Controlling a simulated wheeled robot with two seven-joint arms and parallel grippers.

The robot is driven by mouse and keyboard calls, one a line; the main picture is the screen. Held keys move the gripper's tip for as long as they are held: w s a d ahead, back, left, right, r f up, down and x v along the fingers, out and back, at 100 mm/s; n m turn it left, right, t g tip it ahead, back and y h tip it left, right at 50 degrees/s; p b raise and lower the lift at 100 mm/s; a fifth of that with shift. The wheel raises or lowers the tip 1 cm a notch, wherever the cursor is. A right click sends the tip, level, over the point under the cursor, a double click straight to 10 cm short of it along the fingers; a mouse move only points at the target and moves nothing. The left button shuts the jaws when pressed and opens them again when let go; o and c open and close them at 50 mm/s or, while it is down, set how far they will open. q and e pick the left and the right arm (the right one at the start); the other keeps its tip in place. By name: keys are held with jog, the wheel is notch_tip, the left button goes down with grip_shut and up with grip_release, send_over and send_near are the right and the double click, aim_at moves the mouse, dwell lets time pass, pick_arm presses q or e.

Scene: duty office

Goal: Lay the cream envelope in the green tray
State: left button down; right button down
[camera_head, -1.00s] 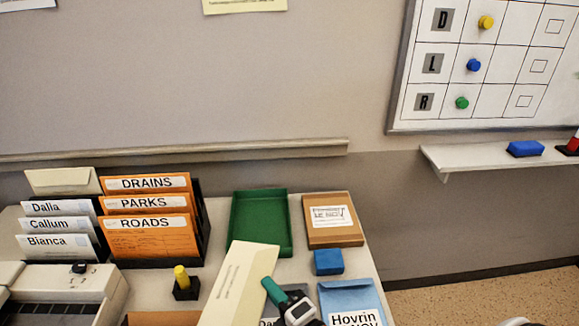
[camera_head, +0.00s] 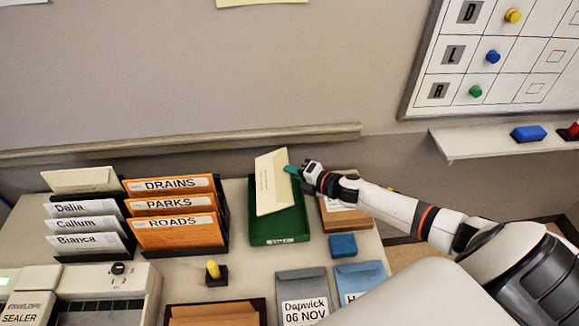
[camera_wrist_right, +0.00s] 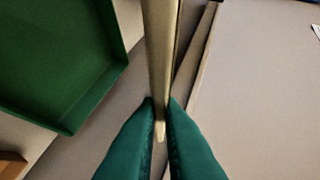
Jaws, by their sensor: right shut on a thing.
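The cream envelope (camera_head: 271,183) is held tilted above the green tray (camera_head: 280,228), covering part of it in the head view. My right gripper (camera_head: 292,171) is shut on the envelope's right edge. In the right wrist view the envelope (camera_wrist_right: 161,60) shows edge-on between the two green fingertips (camera_wrist_right: 160,115). The green tray (camera_wrist_right: 60,60) is at the upper left of that view, and its visible floor is empty. My left gripper is not in view.
A brown box (camera_head: 345,217) stands right of the tray, partly behind my right arm. A blue block (camera_head: 343,246) sits in front of it. Orange folders (camera_head: 178,236) stand in a rack at left.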

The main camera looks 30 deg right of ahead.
notch_tip(320, 180, down, 9)
jog(key=b, duration=0.8)
jog(key=shift+f, duration=0.15)
jog(key=c, duration=1.5)
grip_release()
jog(key=shift+s, duration=0.15)
jog(key=shift+b+v, duration=0.55)
jog(key=shift+v, duration=5.35)
